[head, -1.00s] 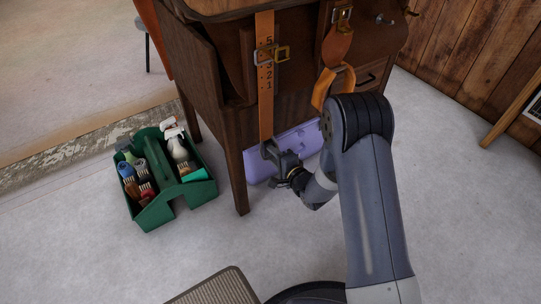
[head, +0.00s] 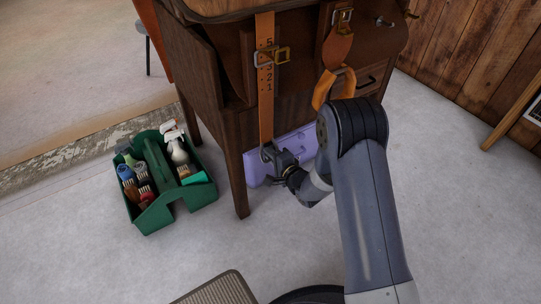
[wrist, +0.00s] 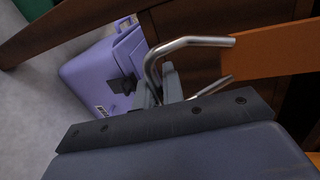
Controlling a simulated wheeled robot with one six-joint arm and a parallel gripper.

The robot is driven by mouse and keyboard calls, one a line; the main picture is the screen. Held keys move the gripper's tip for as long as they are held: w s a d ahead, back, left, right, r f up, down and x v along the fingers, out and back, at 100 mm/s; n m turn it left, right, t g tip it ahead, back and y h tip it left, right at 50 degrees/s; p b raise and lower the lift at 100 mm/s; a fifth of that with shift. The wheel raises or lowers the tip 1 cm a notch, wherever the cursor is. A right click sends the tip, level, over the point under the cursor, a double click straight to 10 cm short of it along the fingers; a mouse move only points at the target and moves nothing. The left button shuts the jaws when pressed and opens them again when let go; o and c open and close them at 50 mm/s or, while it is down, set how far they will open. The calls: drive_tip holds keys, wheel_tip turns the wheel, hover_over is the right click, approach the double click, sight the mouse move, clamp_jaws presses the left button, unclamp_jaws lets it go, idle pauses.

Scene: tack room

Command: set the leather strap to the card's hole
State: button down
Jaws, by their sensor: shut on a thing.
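The orange leather strap (head: 266,110) hangs down the front of a wooden cabinet, with printed numbers down its face. My gripper (head: 273,155) is shut at the strap's lower end. In the wrist view, a bent metal bar (wrist: 190,42) passes by my gripper (wrist: 170,84), and the strap (wrist: 270,52) runs off to the right. The exact grip is partly hidden. I cannot make out the card or which hole the buckle pin is in.
The wooden cabinet (head: 235,165) stands close behind the strap. A purple case (head: 300,142) is under it, behind my gripper. A green caddy (head: 150,215) of brushes and bottles sits on the floor at left. An orange loop (head: 321,90) hangs right of the strap.

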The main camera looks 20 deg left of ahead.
drive_tip(key=shift+f, duration=0.15)
wheel_tip(320, 180, down, 3)
drive_tip(key=shift+f+b, duration=0.1)
drive_tip(key=shift+b, duration=1.15)
drive_tip(key=shift+s, duration=0.1)
drive_tip(key=c, duration=1.5)
unclamp_jaws()
drive_tip(key=shift+f, duration=0.1)
drive_tip(key=shift+d, duration=0.1)
